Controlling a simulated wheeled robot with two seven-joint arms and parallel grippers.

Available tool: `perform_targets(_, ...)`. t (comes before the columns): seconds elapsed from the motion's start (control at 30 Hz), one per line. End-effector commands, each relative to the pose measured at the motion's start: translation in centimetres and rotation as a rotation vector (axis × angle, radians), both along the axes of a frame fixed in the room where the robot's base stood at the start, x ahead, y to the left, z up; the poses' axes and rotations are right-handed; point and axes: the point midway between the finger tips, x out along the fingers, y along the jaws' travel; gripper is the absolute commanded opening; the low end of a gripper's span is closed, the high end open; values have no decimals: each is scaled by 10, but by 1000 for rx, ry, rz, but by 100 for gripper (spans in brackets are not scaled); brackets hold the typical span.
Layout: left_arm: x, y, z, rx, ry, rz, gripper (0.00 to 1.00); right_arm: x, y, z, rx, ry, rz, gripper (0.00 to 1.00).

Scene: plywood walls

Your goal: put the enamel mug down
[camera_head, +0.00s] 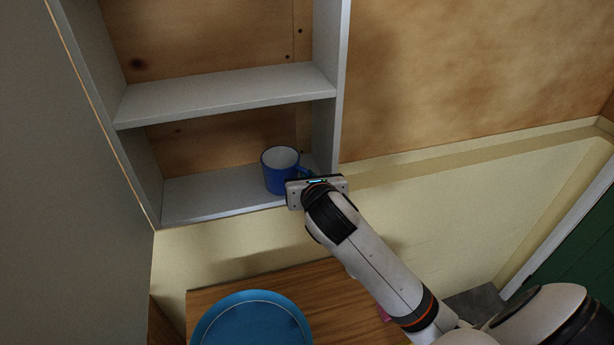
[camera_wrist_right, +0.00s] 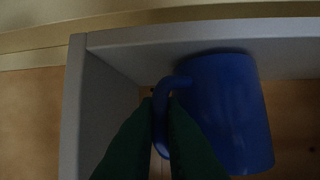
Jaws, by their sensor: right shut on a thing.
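The blue enamel mug (camera_head: 275,176) with a pale inside is at the right end of the lower shelf board (camera_head: 210,190), upright or nearly so. I cannot tell for sure whether its base touches the board. My right gripper (camera_head: 301,180) reaches in from the front right, its fingers mostly hidden behind its own body. In the right wrist view the dark green fingers (camera_wrist_right: 165,118) are shut on the handle, and the mug's blue side (camera_wrist_right: 228,110) fills the right. My left gripper is not in view.
The shelf's right side wall (camera_head: 325,125) stands close beside the mug and my gripper. Another board (camera_head: 225,94) runs above. The lower board is clear to the mug's left. Below, a wooden table (camera_head: 330,290) carries a blue round thing (camera_head: 250,322).

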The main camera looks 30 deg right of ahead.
Motion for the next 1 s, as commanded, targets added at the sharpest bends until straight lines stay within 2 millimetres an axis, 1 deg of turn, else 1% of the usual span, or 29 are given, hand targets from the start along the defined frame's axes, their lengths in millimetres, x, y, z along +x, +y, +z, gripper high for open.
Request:
perform_targets(0.1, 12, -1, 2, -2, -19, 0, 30, 0, 0, -3, 0, -2, 1, 0)
perform_targets(0.17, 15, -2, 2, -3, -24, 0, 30, 0, 0, -3, -1, -3, 1, 0)
perform_targets(0.4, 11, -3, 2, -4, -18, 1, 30, 0, 0, -6, -2, -1, 2, 0)
perform_targets(0.43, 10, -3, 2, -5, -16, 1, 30, 0, 0, -7, -2, 0, 2, 10)
perform_targets(0.5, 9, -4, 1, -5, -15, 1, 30, 0, 0, -7, -1, -1, 1, 21)
perform_targets(0.57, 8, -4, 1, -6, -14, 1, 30, 0, 0, -6, -1, -1, 1, 30)
perform_targets(0.83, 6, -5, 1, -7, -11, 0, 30, 0, 0, -6, 0, -2, 1, 30)
perform_targets(1.0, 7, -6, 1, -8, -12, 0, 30, 2, -1, 0, -2, -4, 1, 30)
